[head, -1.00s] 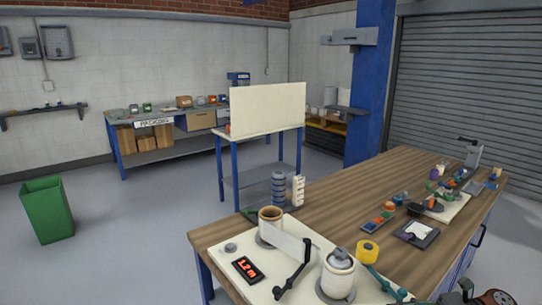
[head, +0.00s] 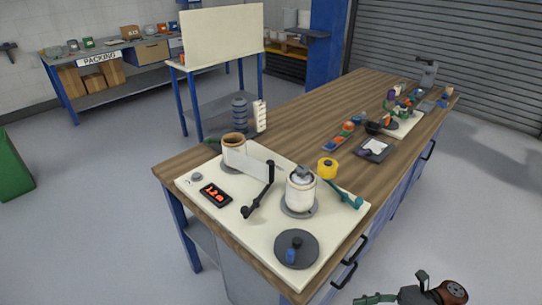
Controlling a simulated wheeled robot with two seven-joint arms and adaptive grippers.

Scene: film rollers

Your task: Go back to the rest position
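My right arm's end (head: 422,289) shows at the bottom right edge, in front of the bench and apart from it. It is partly cut off, and I cannot tell whether its gripper is open or shut. My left gripper is out of view. On the cream board (head: 225,215) stand a brown-rimmed roller (head: 234,151) and a white roller (head: 300,190), both upright. A pale film strip (head: 258,171) runs from the brown-rimmed roller toward the white one. A black crank (head: 259,192) stands between them.
Small parts and a tablet (head: 375,149) lie farther back on the wooden bench (head: 300,125). Open floor surrounds the bench.

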